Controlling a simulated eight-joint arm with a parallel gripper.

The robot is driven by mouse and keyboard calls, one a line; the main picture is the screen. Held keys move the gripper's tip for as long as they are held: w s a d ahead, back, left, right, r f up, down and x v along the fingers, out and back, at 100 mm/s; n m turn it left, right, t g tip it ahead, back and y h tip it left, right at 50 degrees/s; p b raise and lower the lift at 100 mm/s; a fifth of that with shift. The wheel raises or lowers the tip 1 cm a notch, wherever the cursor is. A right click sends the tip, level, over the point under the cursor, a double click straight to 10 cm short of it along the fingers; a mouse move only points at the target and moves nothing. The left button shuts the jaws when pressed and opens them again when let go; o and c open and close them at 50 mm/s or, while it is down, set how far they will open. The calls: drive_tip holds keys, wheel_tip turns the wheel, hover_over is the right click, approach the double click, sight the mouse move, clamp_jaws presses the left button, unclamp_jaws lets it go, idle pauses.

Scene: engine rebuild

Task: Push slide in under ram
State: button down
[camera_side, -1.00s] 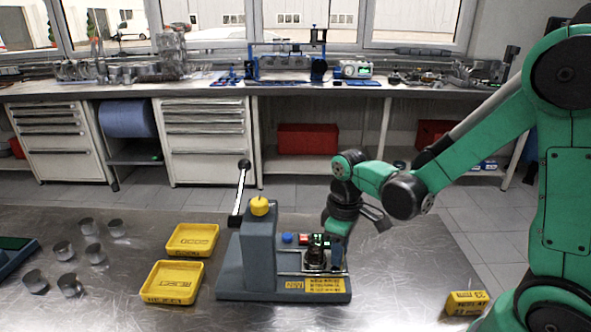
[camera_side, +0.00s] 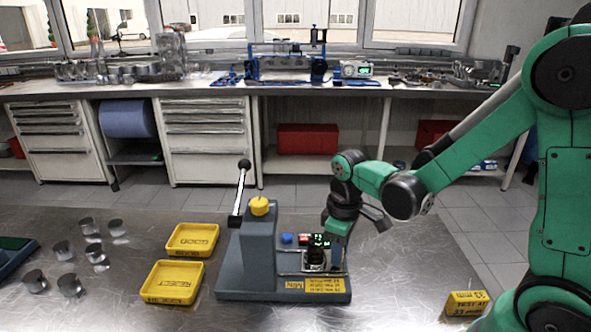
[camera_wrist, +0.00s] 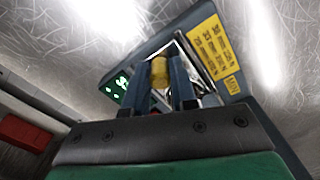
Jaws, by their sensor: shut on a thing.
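The grey press stands on the steel bench, with its column (camera_side: 258,250) at the left of its base and a yellow cap on top. The slide (camera_side: 312,271) lies low on the right part of the base, between thin metal rails, with a dark round part (camera_side: 315,257) on it. My gripper (camera_side: 336,262) reaches down at the slide's right end, its fingers partly hidden. In the wrist view my gripper (camera_wrist: 159,88) is shut, with a yellow cylindrical piece (camera_wrist: 160,73) between its two fingers, which I take as the slide's handle. The ram is not clearly visible.
The press lever (camera_side: 240,192) stands up, tilted, at the column's left. Two yellow trays, GOOD (camera_side: 193,240) and REJECT (camera_side: 172,283), lie left of the press. Several metal cylinders stand farther left. A lit green readout (camera_side: 319,240) sits behind the slide. A yellow block (camera_side: 466,304) lies right.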

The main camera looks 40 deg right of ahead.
sight(312, 249)
drive_tip(key=shift+a, duration=0.1)
drive_tip(key=w+a, duration=0.3)
drive_tip(key=shift+w+a, duration=0.1)
drive_tip(key=shift+w, duration=0.1)
idle(0.3)
drive_tip(key=c, duration=0.7)
unclamp_jaws()
drive_tip(key=shift+r, duration=2.8)
